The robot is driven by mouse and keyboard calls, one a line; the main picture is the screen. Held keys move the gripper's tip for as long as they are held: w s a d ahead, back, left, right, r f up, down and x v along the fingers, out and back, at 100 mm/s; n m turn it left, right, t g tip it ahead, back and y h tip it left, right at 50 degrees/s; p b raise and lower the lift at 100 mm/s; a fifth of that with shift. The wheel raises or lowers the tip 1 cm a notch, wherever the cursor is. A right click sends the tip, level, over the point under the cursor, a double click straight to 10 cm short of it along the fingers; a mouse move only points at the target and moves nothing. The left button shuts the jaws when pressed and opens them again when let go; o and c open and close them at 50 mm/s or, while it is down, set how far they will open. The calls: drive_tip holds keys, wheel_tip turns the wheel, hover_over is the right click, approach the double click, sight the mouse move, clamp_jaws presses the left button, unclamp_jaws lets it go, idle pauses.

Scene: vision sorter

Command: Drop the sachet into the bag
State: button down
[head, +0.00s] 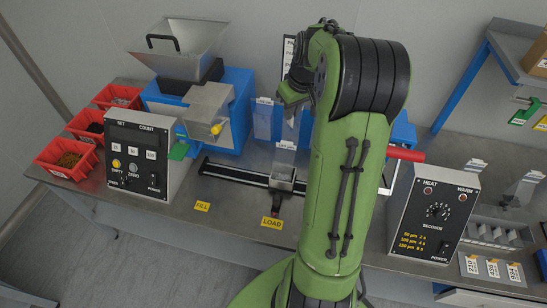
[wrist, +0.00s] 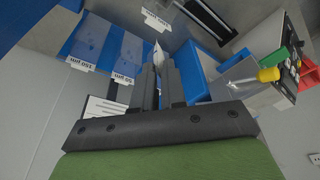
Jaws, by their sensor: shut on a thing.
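My gripper (wrist: 160,75) is shut on a small whitish, pointed sachet (wrist: 159,56), which shows between the fingertips in the wrist view. In the head view my gripper (head: 291,98) hangs over the back of the bench, partly hidden by my own arm. A clear bag with a white label (head: 285,147) stands upright at the rail, in front of and lower than my gripper. Its label also shows near the top of the wrist view (wrist: 155,19). The sachet is apart from this bag. I cannot tell how wide the bag's mouth is.
Translucent blue bags (head: 263,120) hang at the back, left of my gripper. A blue machine with a hopper (head: 180,48) and a counter box (head: 142,150) stand left, beside red bins (head: 68,158). A heat sealer box (head: 436,212) stands right. Bare bench lies around the LOAD tag (head: 271,222).

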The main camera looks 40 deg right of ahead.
sight(293, 125)
drive_tip(key=shift+f, duration=0.2)
drive_tip(key=shift+s+f+b, duration=0.7)
drive_tip(key=shift+f+b, duration=0.1)
drive_tip(key=shift+b, duration=0.3)
drive_tip(key=b+x, duration=0.1)
drive_tip(key=x, duration=0.1)
drive_tip(key=b+x, duration=0.2)
drive_tip(key=shift+s, duration=0.2)
drive_tip(key=shift+s+r, duration=0.1)
drive_tip(key=shift+r, duration=0.05)
drive_tip(key=c, duration=1.1)
unclamp_jaws()
drive_tip(key=p+v, duration=0.4)
drive_tip(key=v, duration=1.1)
drive_tip(key=shift+s+r, duration=0.2)
drive_tip(key=shift+r, duration=0.15)
